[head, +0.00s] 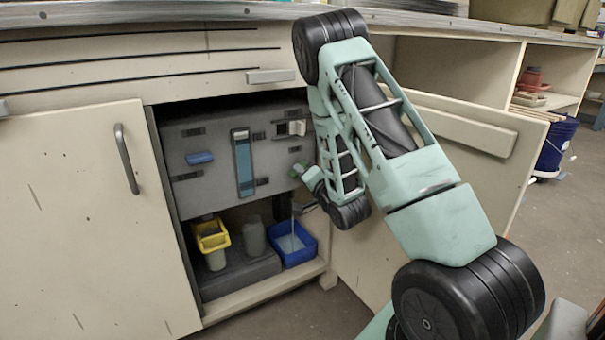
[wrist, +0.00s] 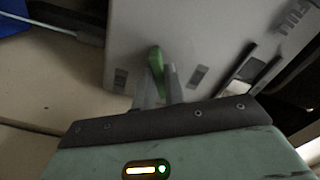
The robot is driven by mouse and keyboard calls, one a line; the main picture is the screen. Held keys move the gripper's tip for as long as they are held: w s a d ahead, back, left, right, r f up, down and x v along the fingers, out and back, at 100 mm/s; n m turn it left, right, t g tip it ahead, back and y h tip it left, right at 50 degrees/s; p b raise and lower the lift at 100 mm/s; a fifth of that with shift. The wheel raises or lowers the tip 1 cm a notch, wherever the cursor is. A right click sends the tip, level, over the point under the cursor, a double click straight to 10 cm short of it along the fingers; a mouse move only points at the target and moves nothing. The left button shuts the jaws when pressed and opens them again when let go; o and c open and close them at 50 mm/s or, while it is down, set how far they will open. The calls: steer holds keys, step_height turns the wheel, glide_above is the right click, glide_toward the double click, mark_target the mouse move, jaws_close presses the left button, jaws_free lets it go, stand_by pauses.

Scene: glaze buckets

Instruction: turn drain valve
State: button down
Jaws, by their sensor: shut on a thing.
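The drain valve's green lever (wrist: 156,60) stands in front of the grey panel in the wrist view. My gripper (wrist: 160,88) is shut on it, with its grey fingers on either side of the lever's near end. In the head view my gripper (head: 301,171) is at the lower right of the grey panel (head: 212,190) inside the open cabinet. My arm comes in from the right there. The valve body is mostly hidden, and the lever's exact angle is hard to tell.
A blue bin (head: 304,257) stands below my gripper, with a thin pale line above it. A yellow container (head: 211,228) and a grey jar (head: 254,233) stand to its left.

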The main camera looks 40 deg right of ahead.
steer(key=n, duration=1.1)
steer(key=shift+n, duration=0.3)
stand_by(0.4)
steer(key=c, duration=1.5)
jaws_free()
steer(key=shift+o, duration=0.2)
steer(key=shift+s, duration=0.15)
